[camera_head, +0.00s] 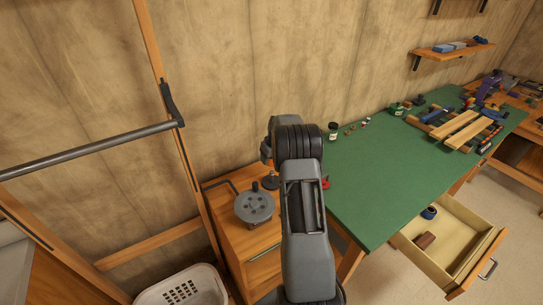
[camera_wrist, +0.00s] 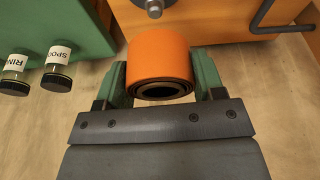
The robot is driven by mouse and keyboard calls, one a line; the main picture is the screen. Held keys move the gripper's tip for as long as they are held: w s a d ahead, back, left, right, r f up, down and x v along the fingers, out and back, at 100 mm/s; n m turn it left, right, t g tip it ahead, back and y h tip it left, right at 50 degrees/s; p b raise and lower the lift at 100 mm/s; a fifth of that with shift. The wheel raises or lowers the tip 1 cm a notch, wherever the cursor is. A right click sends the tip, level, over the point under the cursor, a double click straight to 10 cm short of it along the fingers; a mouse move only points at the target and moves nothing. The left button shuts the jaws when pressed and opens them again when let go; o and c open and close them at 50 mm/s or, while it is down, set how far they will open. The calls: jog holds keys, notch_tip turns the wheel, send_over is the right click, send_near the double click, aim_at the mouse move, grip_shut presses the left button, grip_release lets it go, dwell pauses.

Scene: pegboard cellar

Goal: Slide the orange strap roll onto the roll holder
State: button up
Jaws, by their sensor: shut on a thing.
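The orange strap roll (camera_wrist: 160,60) is held between the green fingers of my gripper (camera_wrist: 162,85) in the wrist view, its dark round core facing the camera. In the head view my gripper is mostly hidden behind my arm, and only a sliver of orange (camera_head: 267,163) shows. A grey upright post on a round base (camera_wrist: 154,8) stands on the wooden cabinet just beyond the roll, apart from it in the picture. A dark bent rod (camera_wrist: 285,28) is also at the cabinet, and shows in the head view (camera_head: 218,183). I cannot tell which one is the roll holder.
A grey disc-shaped object (camera_head: 255,206) sits on the wooden cabinet (camera_head: 228,196). The green workbench (camera_head: 375,190) carries small jars (camera_head: 333,131) and tools, with clear room mid-top. An open drawer (camera_head: 455,240) juts out below. A white basket (camera_head: 185,288) stands at lower left.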

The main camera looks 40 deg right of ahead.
aim_at(272, 172)
jog(key=shift+f+b, duration=0.95)
jog(key=shift+f, duration=1.25)
jog(key=shift+d+f+b, duration=0.1)
jog(key=shift+f+b, duration=1.75)
jog(key=shift+f, duration=0.2)
jog(key=shift+s+f, duration=0.1)
jog(key=shift+f, duration=0.15)
jog(key=shift+f+b, duration=0.9)
jog(key=shift+b, duration=0.05)
jog(key=o, duration=1)
